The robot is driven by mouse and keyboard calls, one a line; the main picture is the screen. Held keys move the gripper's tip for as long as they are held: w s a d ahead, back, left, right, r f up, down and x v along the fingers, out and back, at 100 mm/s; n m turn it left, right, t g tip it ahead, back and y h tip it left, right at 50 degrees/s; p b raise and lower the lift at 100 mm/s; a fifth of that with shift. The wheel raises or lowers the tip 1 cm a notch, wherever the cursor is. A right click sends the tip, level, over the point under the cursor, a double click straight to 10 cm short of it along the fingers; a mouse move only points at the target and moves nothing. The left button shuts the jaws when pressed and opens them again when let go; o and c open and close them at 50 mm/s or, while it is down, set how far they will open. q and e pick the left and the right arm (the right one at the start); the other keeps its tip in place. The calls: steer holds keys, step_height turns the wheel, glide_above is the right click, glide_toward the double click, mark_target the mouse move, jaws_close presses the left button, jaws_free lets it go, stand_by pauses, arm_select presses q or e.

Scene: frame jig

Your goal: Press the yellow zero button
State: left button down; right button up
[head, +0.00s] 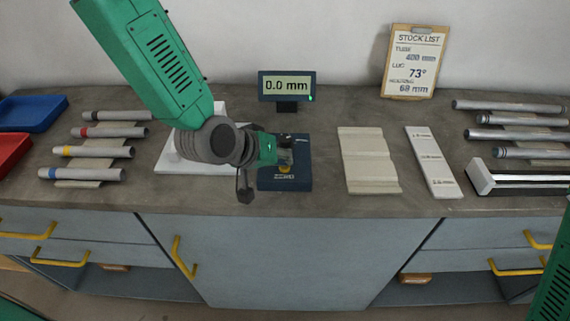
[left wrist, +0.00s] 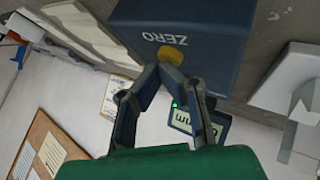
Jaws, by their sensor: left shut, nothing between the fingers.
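The yellow zero button (head: 285,169) sits on a dark blue box (head: 298,184) marked ZERO, on the grey bench. In the left wrist view the round yellow button (left wrist: 171,53) shows on the blue box (left wrist: 205,22) beside the word ZERO. My left gripper (head: 287,148) is shut and empty, over the box with its fingertips close to the button. In the left wrist view its fingertips (left wrist: 165,72) meet just beside the button and partly cover it. I cannot tell whether they touch it. My right gripper is out of view.
A display (head: 287,86) reading 0.0 mm stands behind the box. A white block (head: 172,163) lies left, and a beige ridged block (head: 368,160) and a white marked strip (head: 433,162) lie right. Tubes lie at both ends. A stock list clipboard (head: 413,62) leans on the wall.

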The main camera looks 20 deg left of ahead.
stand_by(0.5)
arm_select(q)
steer(key=shift+r+p, duration=0.75)
steer(key=shift+r, duration=0.05)
step_height(320, 180, up, 5)
steer(key=p, duration=0.4)
steer(key=shift+s+f, duration=0.1)
stand_by(0.6)
